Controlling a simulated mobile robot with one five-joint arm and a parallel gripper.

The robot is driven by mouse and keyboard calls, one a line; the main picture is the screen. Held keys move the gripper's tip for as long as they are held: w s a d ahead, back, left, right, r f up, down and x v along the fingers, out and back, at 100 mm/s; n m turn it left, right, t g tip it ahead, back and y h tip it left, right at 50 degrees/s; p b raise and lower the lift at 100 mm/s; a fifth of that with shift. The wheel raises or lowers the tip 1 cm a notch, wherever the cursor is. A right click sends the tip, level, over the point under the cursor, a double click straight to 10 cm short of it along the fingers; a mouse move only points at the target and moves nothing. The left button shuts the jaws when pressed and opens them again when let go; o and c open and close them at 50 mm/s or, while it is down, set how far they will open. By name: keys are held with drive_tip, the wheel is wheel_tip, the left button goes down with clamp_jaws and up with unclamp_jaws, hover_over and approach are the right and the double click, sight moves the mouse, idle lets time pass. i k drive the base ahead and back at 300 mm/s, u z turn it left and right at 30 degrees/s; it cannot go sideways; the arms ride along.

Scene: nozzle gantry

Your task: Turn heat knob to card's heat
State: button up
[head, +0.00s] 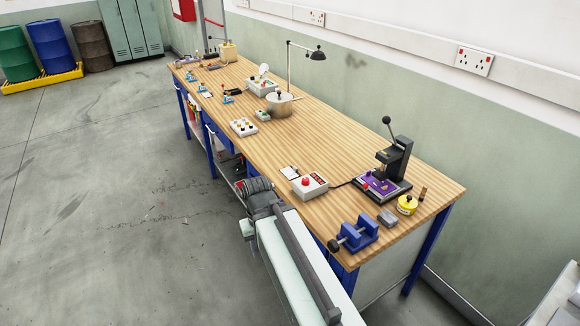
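A white control box (314,190) with a round red knob (306,182) and a small dark red-lit display (319,180) sits near the front edge of the wooden bench. This looks like the heat knob, but its markings and setting are too small to read. A small white card (290,172) lies just behind the box to its left; its print is not legible. My gripper (257,186) is at the dark end of my arm, beside the bench's front edge, left of the box and apart from it. Its fingers cannot be made out.
A blue vise (360,234), grey block (387,218) and yellow pot (407,205) are nearby.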

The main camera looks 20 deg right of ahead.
sight(306, 181)
drive_tip(key=u, duration=0.25)
drive_tip(key=i, duration=0.65)
drive_tip(key=u, duration=0.75)
drive_tip(key=i, duration=0.6)
drive_tip(key=z, duration=0.15)
drive_tip(key=k, duration=0.6)
drive_tip(key=u, duration=0.1)
